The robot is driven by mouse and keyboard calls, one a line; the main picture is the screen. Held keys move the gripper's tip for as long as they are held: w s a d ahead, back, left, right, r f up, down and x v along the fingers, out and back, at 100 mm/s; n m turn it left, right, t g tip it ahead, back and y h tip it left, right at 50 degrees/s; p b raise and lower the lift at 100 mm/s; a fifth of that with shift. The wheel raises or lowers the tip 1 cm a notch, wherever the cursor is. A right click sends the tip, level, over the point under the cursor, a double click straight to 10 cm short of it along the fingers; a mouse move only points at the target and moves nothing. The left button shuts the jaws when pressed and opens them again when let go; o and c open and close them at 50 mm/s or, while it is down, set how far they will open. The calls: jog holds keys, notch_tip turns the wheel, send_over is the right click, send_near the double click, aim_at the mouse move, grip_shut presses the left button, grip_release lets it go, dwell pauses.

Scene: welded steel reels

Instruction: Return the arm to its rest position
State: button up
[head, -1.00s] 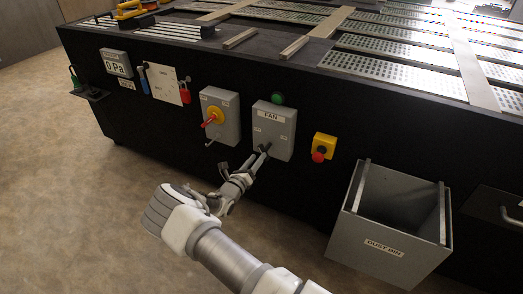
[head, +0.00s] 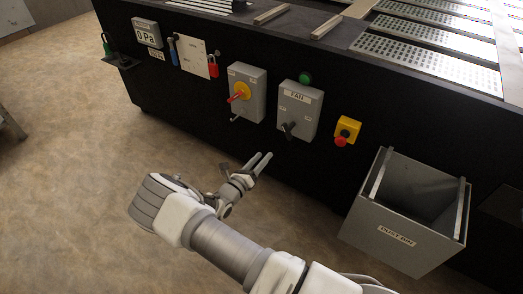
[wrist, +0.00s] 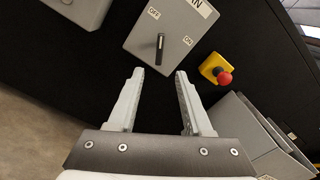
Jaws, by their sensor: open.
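My gripper (head: 262,160) is open and empty, in front of the black bench side and below the FAN switch box. In the wrist view my gripper (wrist: 161,75) shows two spread fingers with nothing between them. The grey FAN box (head: 299,108) has a dark handle (head: 289,129). In the wrist view the handle (wrist: 159,47) stands between the OFF mark at left and the ON mark at right, beyond the fingertips and apart from them. A green lamp (head: 305,79) sits above the box.
A grey dust bin (head: 395,237) hangs at the right. A yellow box with a red button (head: 345,132) is right of the FAN box. A grey box with a red and yellow switch (head: 242,92) is left of it. Open floor (head: 70,190) lies at the left.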

jog(key=s+d+r+m+g+y, duration=0.1)
jog(key=s+d+r+m+g, duration=0.55)
jog(key=r+m, duration=0.35)
jog(key=s+d+r+m+g, duration=0.5)
jog(key=d+r+m+g, duration=0.2)
jog(key=r+m, duration=0.4)
jog(key=s+a+r+m+t+y, duration=0.1)
jog(key=s+r+m+t+y, duration=0.1)
jog(key=s+r+m+y, duration=0.55)
jog(key=s+a+r+m+t+y, duration=0.1)
jog(key=s+r+m+t+y, duration=0.15)
jog(key=s+r+m, duration=0.85)
jog(key=s+r+n+p, duration=0.3)
jog(key=r+n+p, duration=0.1)
jog(key=r+p, duration=1.2)
jog(key=p, duration=0.3)
jog(key=shift+a+r, duration=0.15)
jog(key=shift+r, duration=0.1)
